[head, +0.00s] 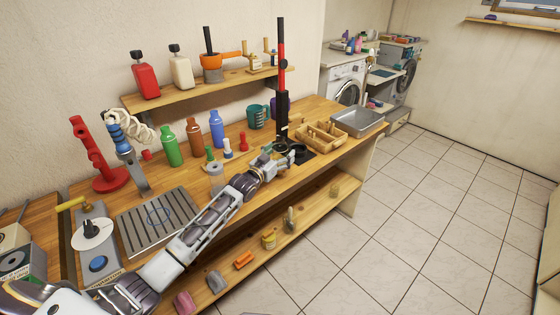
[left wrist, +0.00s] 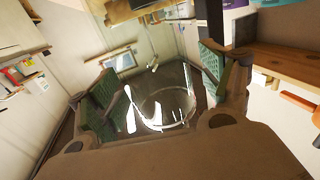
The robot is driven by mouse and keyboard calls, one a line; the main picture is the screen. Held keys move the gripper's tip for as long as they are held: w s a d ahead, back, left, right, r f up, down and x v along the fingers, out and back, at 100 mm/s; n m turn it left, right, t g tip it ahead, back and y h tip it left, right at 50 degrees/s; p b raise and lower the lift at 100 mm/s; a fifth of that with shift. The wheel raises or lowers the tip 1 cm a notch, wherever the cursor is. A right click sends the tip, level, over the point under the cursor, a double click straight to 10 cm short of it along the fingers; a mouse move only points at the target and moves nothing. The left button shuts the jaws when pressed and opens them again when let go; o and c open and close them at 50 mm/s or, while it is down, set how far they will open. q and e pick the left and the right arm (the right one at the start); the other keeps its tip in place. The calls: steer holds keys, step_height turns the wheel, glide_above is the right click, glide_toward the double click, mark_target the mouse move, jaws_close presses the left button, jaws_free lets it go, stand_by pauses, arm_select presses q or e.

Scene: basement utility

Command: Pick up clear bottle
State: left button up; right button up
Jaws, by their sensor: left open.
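A clear, see-through object with bright white glints, which looks like the clear bottle (left wrist: 160,105), shows between the fingers in the left wrist view. My left gripper (left wrist: 157,88) is open, with one green-padded finger on each side of it. I cannot tell whether the pads touch it. In the head view my left gripper (head: 286,157) is over the right part of the workbench, beside the black base of a tall red and black stand. The clear object is hard to make out there. My right gripper is not in view.
The tall stand (head: 282,95) rises close to my left gripper. A wooden tray (head: 321,136) and a metal tray (head: 357,122) lie to the right. Green (head: 169,146), brown (head: 194,138) and blue (head: 217,129) bottles stand at the back. A shelf (head: 215,88) hangs above.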

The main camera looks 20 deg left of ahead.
arm_select(q)
steer(key=c, duration=1.3)
steer(key=shift+r, duration=0.2)
step_height(320, 180, up, 9)
steer(key=shift+f, duration=0.15)
steer(key=shift+r, duration=0.5)
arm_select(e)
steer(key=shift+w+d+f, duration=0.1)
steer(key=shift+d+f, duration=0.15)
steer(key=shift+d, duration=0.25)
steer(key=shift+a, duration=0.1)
